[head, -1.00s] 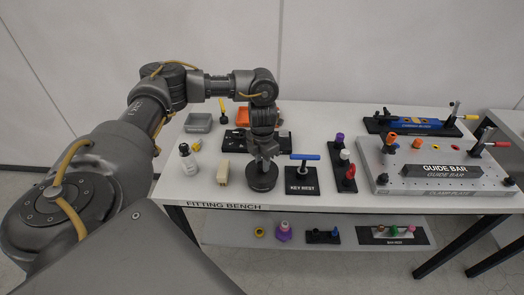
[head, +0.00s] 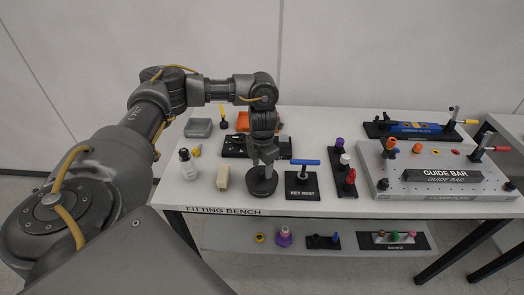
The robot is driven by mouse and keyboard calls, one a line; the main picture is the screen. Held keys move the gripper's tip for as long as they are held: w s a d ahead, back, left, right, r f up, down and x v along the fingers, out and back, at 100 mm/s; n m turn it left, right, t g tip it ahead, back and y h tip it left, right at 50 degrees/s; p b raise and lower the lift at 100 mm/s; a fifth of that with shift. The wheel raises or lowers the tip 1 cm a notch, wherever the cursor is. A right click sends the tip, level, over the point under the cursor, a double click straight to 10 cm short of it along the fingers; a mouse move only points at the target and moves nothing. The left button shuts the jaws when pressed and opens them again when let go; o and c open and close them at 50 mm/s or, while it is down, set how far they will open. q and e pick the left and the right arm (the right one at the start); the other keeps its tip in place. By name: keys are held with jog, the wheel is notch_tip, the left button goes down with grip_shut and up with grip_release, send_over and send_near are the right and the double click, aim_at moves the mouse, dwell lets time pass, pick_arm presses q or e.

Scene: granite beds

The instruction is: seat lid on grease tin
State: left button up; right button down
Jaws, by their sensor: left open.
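A dark round piece (head: 261,184) stands near the front edge of the bench, left of the key rest. It looks like the grease tin or its lid, and I cannot tell whether these are two parts, one on the other. My left gripper (head: 265,161) hangs over it, pointing down, with its jaws open. The fingertips are close above or around its top, and I cannot tell whether they touch it. The gripper and arm hide part of the bench behind. My right gripper is not in view.
The key rest (head: 302,190) with a blue-handled tool stands close on the right. A beige block (head: 223,179) and a white bottle (head: 187,163) stand on the left. A black tray (head: 236,147) lies behind. The clamp plate (head: 391,184) fills the right side.

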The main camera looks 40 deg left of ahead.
aim_at(262, 171)
pick_arm(q)
notch_tip(262, 171, up, 10)
dwell(0.5)
jog(key=shift+r, duration=0.1)
